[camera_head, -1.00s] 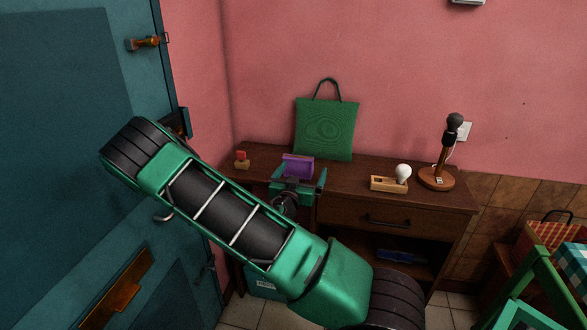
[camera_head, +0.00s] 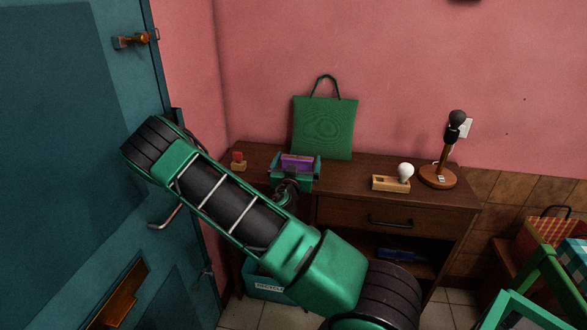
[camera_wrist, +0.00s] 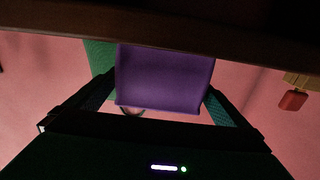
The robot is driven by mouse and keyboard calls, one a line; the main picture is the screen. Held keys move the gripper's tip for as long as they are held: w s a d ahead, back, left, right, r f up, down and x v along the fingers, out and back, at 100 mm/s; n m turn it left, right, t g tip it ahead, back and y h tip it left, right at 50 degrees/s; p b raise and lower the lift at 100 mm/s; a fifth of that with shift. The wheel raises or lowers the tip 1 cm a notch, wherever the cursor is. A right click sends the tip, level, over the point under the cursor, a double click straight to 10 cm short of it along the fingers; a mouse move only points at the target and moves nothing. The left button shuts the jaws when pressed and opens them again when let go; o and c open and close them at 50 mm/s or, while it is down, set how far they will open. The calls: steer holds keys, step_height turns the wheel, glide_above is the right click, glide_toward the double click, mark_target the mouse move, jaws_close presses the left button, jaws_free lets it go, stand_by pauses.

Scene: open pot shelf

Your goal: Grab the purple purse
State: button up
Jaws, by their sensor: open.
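The purple purse (camera_head: 298,161) stands on the brown desk, in front of the green bag. In the head view my gripper (camera_head: 296,170) is right at the purse, with a finger on each side of it. In the wrist view, which looks upside down, the purse (camera_wrist: 165,80) fills the space between the two fingers of my gripper (camera_wrist: 160,100). The jaws are open around the purse. I cannot tell whether either finger touches it. The purse's lower part is hidden by my gripper in the head view.
The desk (camera_head: 345,190) also holds a small red-topped stamp (camera_head: 238,161) at left, a wooden block with a light bulb (camera_head: 392,183), and a microphone on a stand (camera_head: 450,150) at right. A green bag (camera_head: 324,127) leans on the wall behind. A teal door (camera_head: 75,130) is at left.

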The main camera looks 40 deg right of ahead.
steer(key=shift+x, duration=1.2)
steer(key=shift+w, duration=0.1)
steer(key=c, duration=0.9)
